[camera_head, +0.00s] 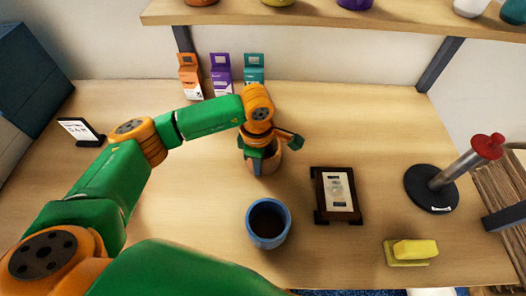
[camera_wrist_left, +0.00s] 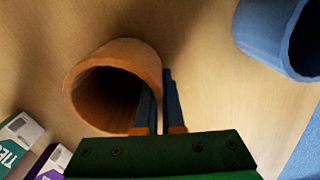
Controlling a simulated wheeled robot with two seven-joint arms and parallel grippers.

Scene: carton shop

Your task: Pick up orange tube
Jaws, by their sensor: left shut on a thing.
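The orange tube (camera_head: 270,166) stands on the wooden table near the middle of the head view, partly hidden behind my left gripper. My left gripper (camera_head: 257,168) comes down on it from above and is shut on its wall. In the left wrist view the orange tube (camera_wrist_left: 128,50) shows its dark open mouth. There the left gripper's two fingers (camera_wrist_left: 162,78) lie close together at the tube's right rim, one on each side of the wall. Whether the tube touches the table is hard to tell. My right gripper is not in view.
A blue cup (camera_head: 281,237) stands close in front of the tube. A dark framed stand (camera_head: 320,190) lies to the right, with a yellow sponge (camera_head: 415,249) and a black-based holder (camera_head: 431,200) beyond. Small cartons (camera_head: 221,77) stand behind, below a shelf (camera_head: 330,22).

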